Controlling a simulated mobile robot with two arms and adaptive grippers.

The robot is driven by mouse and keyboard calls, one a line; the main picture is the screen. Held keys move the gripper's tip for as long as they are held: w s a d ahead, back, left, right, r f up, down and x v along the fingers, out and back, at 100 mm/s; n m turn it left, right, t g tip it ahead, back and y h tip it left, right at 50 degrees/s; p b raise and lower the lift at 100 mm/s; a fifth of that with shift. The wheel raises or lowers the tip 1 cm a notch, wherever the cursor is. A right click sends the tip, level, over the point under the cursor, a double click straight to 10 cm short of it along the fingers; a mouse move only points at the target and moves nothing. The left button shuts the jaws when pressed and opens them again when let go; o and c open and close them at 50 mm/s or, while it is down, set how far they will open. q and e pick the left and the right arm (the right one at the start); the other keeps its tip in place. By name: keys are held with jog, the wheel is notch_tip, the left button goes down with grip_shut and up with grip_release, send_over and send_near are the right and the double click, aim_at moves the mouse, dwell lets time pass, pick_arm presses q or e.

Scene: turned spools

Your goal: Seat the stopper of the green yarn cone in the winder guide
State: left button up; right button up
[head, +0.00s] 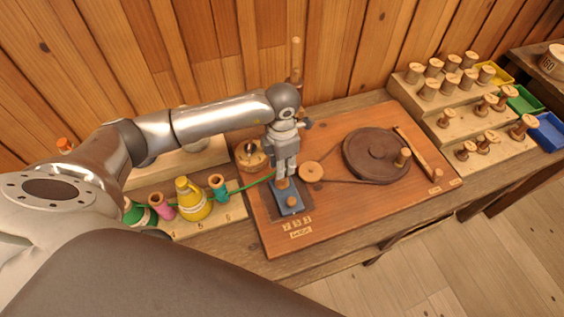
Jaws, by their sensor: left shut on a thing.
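My left gripper (284,177) points down over the winder board, its fingers closed on a small wooden stopper (282,184). A green yarn strand runs from the left to this gripper. The green yarn cone (138,214) stands at the left in the cone row, partly hidden by my arm. Under the gripper is a blue block (288,200), seemingly the winder guide, with a small wooden knob near its front. The stopper is at or just above this block; I cannot tell whether they touch. My right gripper is not in view.
A yellow cone (193,199), a pink spool (163,207) and a teal spool (218,186) stand left of the wooden board (340,232). A dark wheel (377,156) with a belt and small pulley (311,172) lies right of the gripper. Stepped racks (458,102) hold several spools at right.

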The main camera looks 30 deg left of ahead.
pick_arm(q)
jog(key=shift+f, duration=0.15)
jog(key=shift+f+b, duration=1)
jog(key=shift+b, duration=0.1)
jog(key=o, duration=0.8)
jog(key=o, duration=0.4)
jog(key=shift+c, duration=0.2)
